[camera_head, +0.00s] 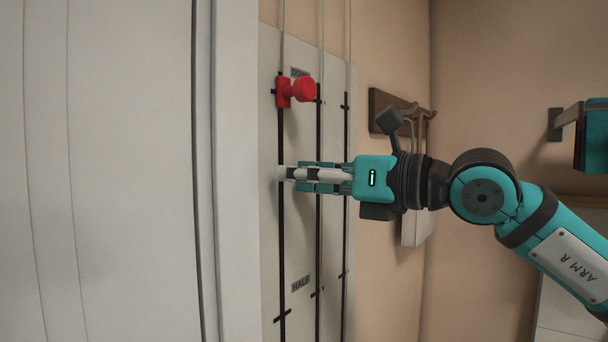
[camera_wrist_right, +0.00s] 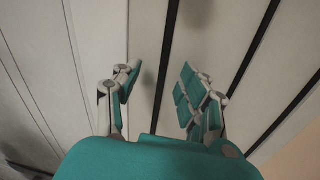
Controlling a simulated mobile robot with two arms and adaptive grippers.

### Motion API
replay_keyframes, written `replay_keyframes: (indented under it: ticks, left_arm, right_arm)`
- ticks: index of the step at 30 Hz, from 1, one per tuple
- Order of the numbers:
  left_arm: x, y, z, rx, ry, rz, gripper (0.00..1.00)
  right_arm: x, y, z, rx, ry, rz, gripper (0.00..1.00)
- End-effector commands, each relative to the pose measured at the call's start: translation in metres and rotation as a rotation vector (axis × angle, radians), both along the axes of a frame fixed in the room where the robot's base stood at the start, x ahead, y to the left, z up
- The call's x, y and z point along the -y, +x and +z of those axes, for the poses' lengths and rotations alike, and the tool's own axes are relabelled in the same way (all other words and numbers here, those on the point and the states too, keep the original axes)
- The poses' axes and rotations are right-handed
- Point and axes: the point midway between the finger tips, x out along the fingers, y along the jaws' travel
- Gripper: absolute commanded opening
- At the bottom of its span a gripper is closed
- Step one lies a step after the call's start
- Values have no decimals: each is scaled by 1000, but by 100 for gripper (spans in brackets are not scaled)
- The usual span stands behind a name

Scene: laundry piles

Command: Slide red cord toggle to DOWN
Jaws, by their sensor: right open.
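The red cord toggle (camera_head: 293,91) is at the top of the leftmost dark slot (camera_head: 281,230) on the pale panel (camera_head: 268,140) in the head view. It is level with a cross mark, beside a small label (camera_head: 300,72) that seems to read DOWN and is partly hidden. My right gripper (camera_head: 290,173) is below the toggle, apart from it, pointing at the panel near the same slot. It is open and empty; the wrist view also shows my right gripper (camera_wrist_right: 160,84) with a dark slot between its fingers. The toggle is not in the wrist view. My left gripper is not in view.
Two more dark slots run beside the first, with cords above. A HALF label (camera_head: 300,284) is lower on the panel. A pale upright surface (camera_head: 120,170) fills the left. A dark hook rack (camera_head: 388,108) hangs on the wall to the right. The panel around the toggle is clear.

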Motion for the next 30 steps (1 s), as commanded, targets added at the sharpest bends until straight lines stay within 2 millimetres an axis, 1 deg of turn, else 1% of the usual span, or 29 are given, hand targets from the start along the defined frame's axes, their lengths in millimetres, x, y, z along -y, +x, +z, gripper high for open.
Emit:
replay_keyframes:
  ticks: [1, 6, 9, 23, 30]
  left_arm:
    - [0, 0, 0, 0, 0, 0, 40]
    - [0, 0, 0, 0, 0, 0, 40]
    - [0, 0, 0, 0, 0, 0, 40]
    - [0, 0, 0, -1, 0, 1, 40]
    - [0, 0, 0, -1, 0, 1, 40]
  right_arm:
    - [0, 0, 0, 0, 0, 0, 34]
    - [0, 0, 0, 0, 0, 0, 12]
    - [0, 0, 0, 0, 0, 0, 0]
    - [0, 0, 0, 0, 0, 0, 0]
    - [0, 0, 0, 0, 0, 0, 31]
